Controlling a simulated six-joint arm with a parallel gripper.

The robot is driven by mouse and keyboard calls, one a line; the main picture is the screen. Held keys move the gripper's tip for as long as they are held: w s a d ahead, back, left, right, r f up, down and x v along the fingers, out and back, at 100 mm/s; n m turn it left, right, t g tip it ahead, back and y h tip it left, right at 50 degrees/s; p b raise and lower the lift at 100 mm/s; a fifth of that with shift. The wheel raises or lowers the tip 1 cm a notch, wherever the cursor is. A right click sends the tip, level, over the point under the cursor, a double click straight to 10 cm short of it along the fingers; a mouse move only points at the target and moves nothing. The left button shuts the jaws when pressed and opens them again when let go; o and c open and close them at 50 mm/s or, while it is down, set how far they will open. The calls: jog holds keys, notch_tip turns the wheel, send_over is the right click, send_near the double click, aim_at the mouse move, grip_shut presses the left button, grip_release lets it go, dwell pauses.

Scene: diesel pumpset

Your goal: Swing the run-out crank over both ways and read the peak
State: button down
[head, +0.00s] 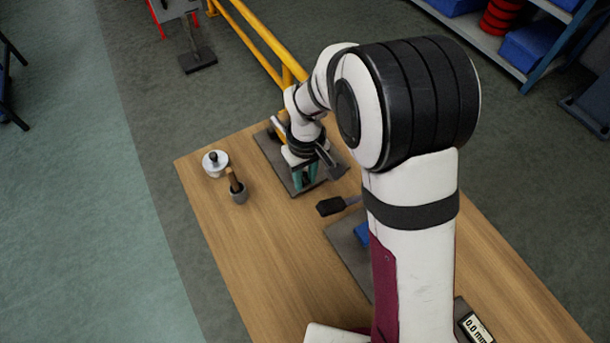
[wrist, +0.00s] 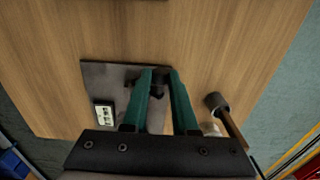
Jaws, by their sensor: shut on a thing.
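My gripper (head: 306,182) is low over a dark base plate (head: 273,158) on the wooden bench. In the wrist view its two teal fingers (wrist: 161,74) are shut on a small dark part between them, apparently the run-out crank (wrist: 157,91); the fingers hide most of it. The crank stands over the dark plate (wrist: 102,77). A small pale readout (wrist: 104,113) lies at the plate's left in the wrist view; its figures are too small to read. Another readout (head: 476,328) at the bench's near right shows 0.0 mm.
A black block (head: 330,207) and a grey plate with a blue part (head: 361,232) lie nearer. The bench's left front is clear. A yellow rail (head: 262,40) runs behind.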

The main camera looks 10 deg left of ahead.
jog(key=shift+s+a, duration=0.1)
jog(key=t+h, duration=0.1)
jog(key=s+a+f+t+h, duration=0.1)
jog(key=shift+f+t+h, duration=0.15)
jog(key=shift+t+h, duration=0.15)
jog(key=shift+s+a+f+t+h, duration=0.15)
jog(key=shift+f+t+h, duration=0.4)
jog(key=shift+t+h, duration=0.35)
jog(key=c, duration=0.7)
grip_release()
